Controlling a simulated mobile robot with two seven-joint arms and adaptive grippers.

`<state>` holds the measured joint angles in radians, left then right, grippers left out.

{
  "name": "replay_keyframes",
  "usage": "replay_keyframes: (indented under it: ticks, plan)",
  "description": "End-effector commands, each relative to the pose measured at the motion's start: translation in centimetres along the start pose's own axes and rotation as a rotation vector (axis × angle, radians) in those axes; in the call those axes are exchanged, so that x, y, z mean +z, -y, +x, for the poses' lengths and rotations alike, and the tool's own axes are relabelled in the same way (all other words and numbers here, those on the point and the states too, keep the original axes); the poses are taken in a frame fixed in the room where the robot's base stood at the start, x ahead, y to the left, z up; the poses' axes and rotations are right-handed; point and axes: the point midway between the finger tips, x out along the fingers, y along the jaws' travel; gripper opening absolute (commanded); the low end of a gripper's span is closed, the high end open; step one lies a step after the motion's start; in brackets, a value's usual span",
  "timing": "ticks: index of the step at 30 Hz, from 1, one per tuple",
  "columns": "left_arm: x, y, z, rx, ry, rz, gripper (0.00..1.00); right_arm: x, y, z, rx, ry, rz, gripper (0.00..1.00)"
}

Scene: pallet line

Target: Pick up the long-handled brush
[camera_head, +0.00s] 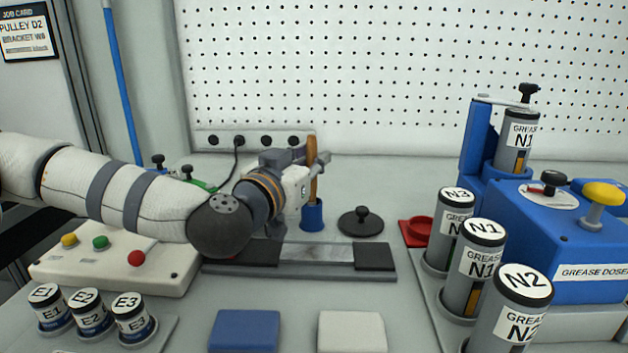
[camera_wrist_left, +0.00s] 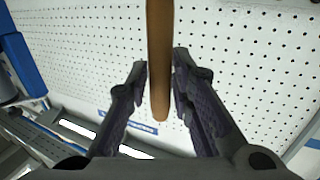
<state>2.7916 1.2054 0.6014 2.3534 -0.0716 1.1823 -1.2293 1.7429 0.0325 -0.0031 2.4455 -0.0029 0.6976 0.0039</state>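The long-handled brush (camera_head: 313,183) stands upright, its brown wooden handle rising from a small blue cup (camera_head: 312,216); its lower end is hidden inside. My left gripper (camera_head: 318,160) reaches in from the left to the upper handle. My right gripper is in neither view.
A dark round lid with a knob (camera_head: 360,222) lies right of the cup. A dark-ended plate (camera_head: 315,255) lies in front. Grease cartridges (camera_head: 478,262) and the blue grease doser (camera_head: 570,240) stand on the right. A pegboard (camera_head: 400,70) rises behind.

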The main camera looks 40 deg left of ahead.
Motion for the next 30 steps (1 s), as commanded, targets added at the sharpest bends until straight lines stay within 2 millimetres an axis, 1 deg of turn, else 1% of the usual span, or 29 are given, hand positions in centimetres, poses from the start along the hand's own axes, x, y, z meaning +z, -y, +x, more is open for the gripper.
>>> replay_keyframes:
  ticks: [1, 2, 11, 14, 18, 21, 22, 24, 26, 30]
  plan:
    - [0.0, 0.0, 0.0, 0.000, 0.000, 0.000, 0.02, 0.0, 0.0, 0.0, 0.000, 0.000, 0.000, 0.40]
    - [0.0, 0.0, 0.0, 0.000, 0.000, 0.000, 0.00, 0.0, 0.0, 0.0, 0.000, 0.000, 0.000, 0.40]
    - [-0.1, 0.0, 0.0, 0.000, 0.000, 0.000, 0.00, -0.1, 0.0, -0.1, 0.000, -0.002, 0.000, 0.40]
    - [-1.7, 0.0, 0.0, 0.000, -0.009, 0.000, 0.00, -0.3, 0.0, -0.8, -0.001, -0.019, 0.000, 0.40]
    - [-6.1, 0.0, -0.2, -0.001, -0.020, -0.002, 0.00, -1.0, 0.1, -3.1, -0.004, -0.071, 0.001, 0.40]
    - [-8.6, 0.1, -0.2, -0.001, -0.020, -0.001, 0.00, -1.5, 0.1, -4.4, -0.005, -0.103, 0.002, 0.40]
    - [-9.1, 0.1, -0.3, -0.001, -0.018, -0.002, 0.00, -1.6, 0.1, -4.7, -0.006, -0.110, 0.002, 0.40]
    - [-9.9, 0.0, -0.2, 0.000, -0.013, -0.001, 0.00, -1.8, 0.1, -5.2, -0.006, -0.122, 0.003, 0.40]
    - [-10.3, 0.1, -0.1, -0.001, -0.010, -0.001, 0.00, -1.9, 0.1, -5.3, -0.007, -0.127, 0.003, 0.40]
    - [-10.1, 0.0, 0.0, -0.001, 0.000, -0.001, 0.00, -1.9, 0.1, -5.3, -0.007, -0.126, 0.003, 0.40]
